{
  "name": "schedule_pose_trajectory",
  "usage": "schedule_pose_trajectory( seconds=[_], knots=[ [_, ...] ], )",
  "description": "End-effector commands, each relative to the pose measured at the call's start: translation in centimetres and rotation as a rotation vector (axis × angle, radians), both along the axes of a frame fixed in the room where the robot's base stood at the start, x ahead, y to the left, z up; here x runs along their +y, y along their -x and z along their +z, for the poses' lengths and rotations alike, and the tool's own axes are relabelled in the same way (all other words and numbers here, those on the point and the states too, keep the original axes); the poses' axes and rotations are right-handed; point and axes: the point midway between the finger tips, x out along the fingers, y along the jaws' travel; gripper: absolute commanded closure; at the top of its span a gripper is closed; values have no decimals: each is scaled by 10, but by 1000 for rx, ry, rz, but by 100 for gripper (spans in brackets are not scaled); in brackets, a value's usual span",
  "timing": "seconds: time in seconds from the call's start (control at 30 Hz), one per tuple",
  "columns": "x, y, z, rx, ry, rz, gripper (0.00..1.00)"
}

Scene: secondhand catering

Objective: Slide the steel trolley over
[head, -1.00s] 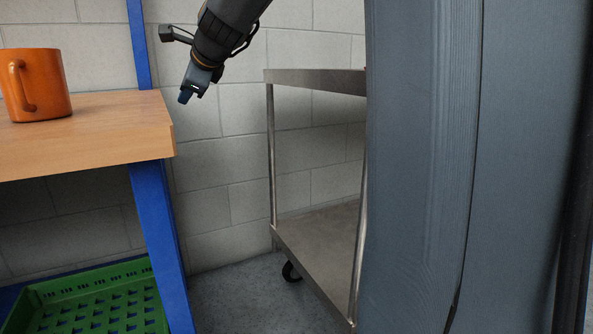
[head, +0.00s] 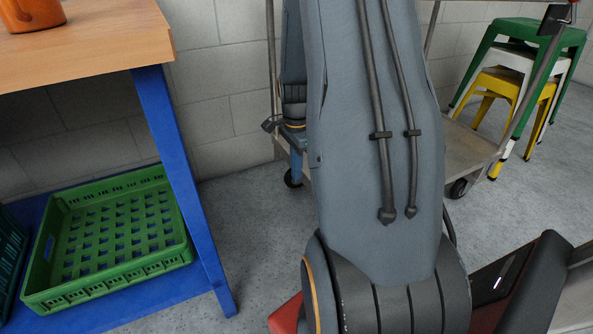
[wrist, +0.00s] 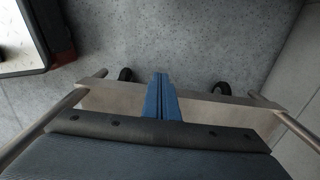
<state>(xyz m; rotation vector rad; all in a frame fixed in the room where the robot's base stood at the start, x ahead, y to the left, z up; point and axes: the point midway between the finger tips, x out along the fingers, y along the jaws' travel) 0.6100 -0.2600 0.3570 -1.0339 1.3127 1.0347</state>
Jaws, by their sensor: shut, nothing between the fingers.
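The steel trolley stands behind my arm in the head view. Its bare lower shelf (head: 468,150), thin posts and black casters show; my arm hides its middle, and its top is out of frame. My gripper (head: 297,172) points down at the trolley's left end, near the left post. In the wrist view, the blue fingers of my gripper (wrist: 160,78) are shut together and empty. They cross in front of the edge of the trolley's lower shelf (wrist: 108,97), between two posts and two casters. I cannot tell whether they touch it.
A wooden-topped bench (head: 90,45) with blue legs stands at left. An orange mug (head: 30,12) sits on it and a green crate (head: 110,240) on its lower shelf. Stacked stools (head: 515,65) stand at right beyond the trolley. Floor is clear between bench and trolley.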

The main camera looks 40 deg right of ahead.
Motion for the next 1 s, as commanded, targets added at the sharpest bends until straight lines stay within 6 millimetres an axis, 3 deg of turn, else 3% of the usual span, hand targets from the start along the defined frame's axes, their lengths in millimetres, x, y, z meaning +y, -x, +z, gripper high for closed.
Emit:
schedule_pose_trajectory(
  seconds=[0.47, 0.7, 1.0],
  knots=[
    [1, -1, -86, 2, -1, 0, 100],
    [-32, 6, -84, -3, 1, -3, 100],
    [-38, 9, -81, -1, -1, -1, 100]
  ],
)
